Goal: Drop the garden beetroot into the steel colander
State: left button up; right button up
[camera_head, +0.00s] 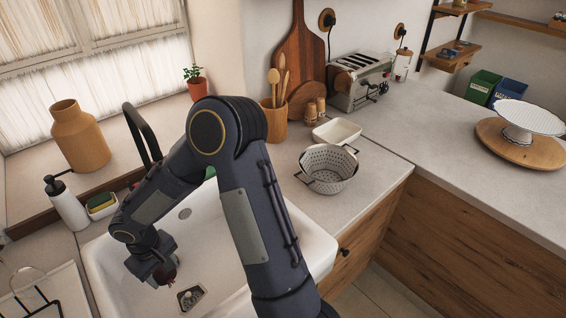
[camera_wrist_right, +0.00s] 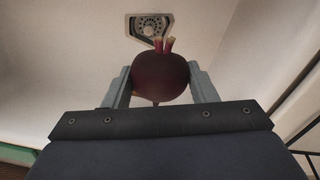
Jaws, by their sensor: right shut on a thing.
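The garden beetroot (camera_wrist_right: 160,76) is dark red with short cut pink stems. In the right wrist view it sits between the two fingers of my right gripper (camera_wrist_right: 162,84), which is shut on it. In the head view the right gripper (camera_head: 160,272) hangs over the white sink basin, and the beetroot (camera_head: 168,272) shows partly under it. The steel colander (camera_head: 328,172) stands upright on the counter right of the sink, apart from the gripper. It is perforated, with dark handles, and looks empty. My left gripper is not in view.
The white sink (camera_head: 318,236) has a drain (camera_head: 190,297) below the gripper. A black faucet (camera_head: 142,132) rises at its back. A white dish (camera_head: 337,131) and a wooden utensil pot (camera_head: 273,122) stand behind the colander. The counter right of the colander is clear.

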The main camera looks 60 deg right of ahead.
aim_at(330, 180)
jog(key=k+z, duration=0.1)
jog(key=z, duration=0.3)
jog(key=l+z, duration=0.1)
jog(key=z, duration=0.35)
jog(key=k+l+z, duration=0.1)
jog(key=z, duration=0.3)
jog(key=l+z, duration=0.1)
jog(key=z, duration=0.3)
jog(key=l+z, duration=0.1)
jog(key=z, duration=0.35)
jog(key=k+l, duration=0.05)
